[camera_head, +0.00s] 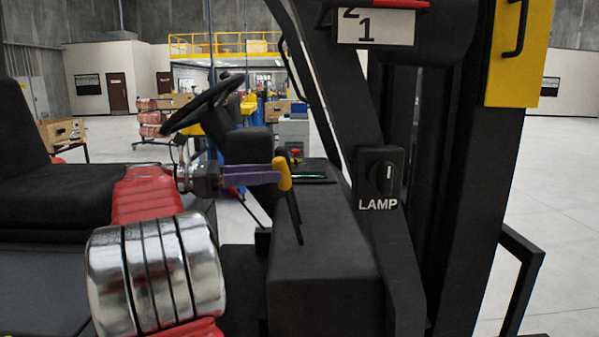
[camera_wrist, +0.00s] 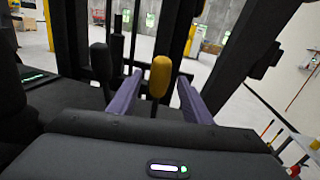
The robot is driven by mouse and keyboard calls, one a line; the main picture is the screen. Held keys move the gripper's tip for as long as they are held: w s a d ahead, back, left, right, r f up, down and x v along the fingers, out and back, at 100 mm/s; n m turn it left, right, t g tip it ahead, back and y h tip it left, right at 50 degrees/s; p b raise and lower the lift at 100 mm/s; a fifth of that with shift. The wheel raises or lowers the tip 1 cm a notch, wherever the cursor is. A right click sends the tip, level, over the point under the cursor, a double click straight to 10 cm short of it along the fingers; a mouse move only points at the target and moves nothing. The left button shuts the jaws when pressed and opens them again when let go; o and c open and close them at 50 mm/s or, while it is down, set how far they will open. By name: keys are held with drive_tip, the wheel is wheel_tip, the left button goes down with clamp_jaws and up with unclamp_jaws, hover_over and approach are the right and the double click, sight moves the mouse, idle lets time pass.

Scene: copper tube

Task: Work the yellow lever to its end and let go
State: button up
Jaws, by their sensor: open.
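The yellow lever (camera_head: 284,173) is a yellow grip on a thin black rod. It rises from a black console on a forklift. In the wrist view the yellow grip (camera_wrist: 160,76) stands upright between the two purple fingers of my gripper (camera_wrist: 158,88). Gaps show on both sides of the grip, so the fingers are apart from it. In the head view my gripper (camera_head: 276,172) comes from the left, with its fingertips at the lever's grip. The lever's rod runs down and slightly right to the console. My gripper's body hides the lever's foot in the wrist view.
A black lever (camera_wrist: 100,60) stands left of the yellow one in the wrist view. The steering wheel (camera_head: 203,102) is behind my gripper. The lamp switch (camera_head: 381,175) sits on the black post at right. The black console (camera_head: 310,270) lies below the lever.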

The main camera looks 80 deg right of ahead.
drive_tip(key=x, duration=0.8)
clamp_jaws()
idle(0.5)
